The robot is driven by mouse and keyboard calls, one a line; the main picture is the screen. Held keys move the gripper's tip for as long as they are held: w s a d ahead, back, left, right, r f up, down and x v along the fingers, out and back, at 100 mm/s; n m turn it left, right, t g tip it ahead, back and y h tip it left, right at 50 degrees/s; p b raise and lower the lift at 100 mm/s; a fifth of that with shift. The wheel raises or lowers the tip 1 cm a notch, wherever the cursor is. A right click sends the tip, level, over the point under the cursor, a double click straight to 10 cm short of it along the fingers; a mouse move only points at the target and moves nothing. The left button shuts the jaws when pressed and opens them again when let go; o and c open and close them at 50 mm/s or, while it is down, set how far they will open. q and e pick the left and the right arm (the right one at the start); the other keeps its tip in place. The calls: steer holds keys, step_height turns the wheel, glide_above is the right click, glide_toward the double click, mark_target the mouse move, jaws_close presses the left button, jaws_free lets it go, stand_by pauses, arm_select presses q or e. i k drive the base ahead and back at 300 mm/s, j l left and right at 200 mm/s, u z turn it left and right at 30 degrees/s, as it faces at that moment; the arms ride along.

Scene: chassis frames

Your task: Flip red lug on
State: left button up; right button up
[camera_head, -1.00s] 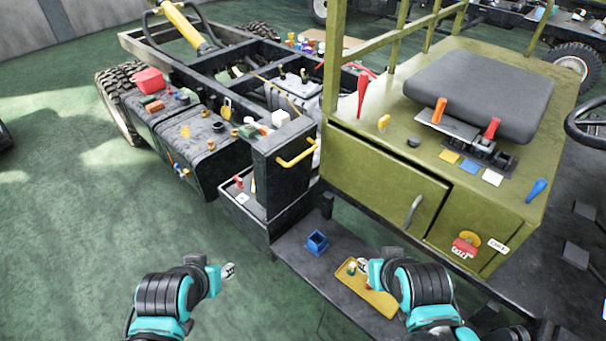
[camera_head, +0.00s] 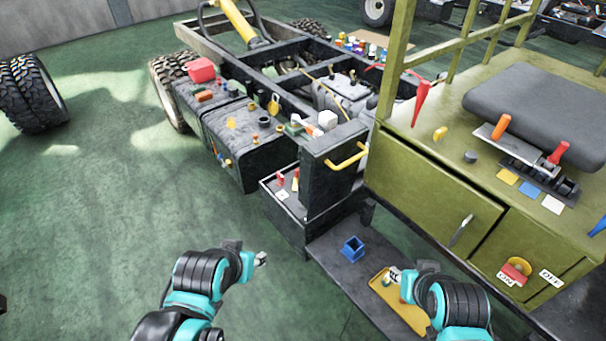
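A red lug (camera_head: 514,272) sits on a round yellow disc (camera_head: 518,265) low on the olive cabinet's front, at the right of the view. It is tilted toward the lower left. A white label (camera_head: 507,280) is at its lower left and another white label (camera_head: 551,278) at its right; the lettering is too small to read surely. My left gripper (camera_head: 261,258) is over the green floor, far left of the lug. My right gripper (camera_head: 395,275) is over a yellow tray, left of the lug and apart from it. Both gripper openings are too small to judge.
The yellow tray (camera_head: 414,319) and a blue open box (camera_head: 352,249) stand on a dark low shelf (camera_head: 330,240) below the cabinet. A silver door handle (camera_head: 461,231) sticks out left of the lug. Red and orange levers stand on the cabinet top.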

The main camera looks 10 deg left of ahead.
mark_target(294, 184)
steer(key=i+j+z, duration=0.15)
steer(key=j, duration=0.45)
steer(key=i+j+z, duration=0.15)
steer(key=j, duration=0.5)
steer(key=j+z, duration=0.15)
steer(key=j, duration=0.45)
steer(key=i+l+z, duration=0.2)
steer(key=i, duration=0.25)
steer(key=i+l+z, duration=0.15)
steer(key=i, duration=0.25)
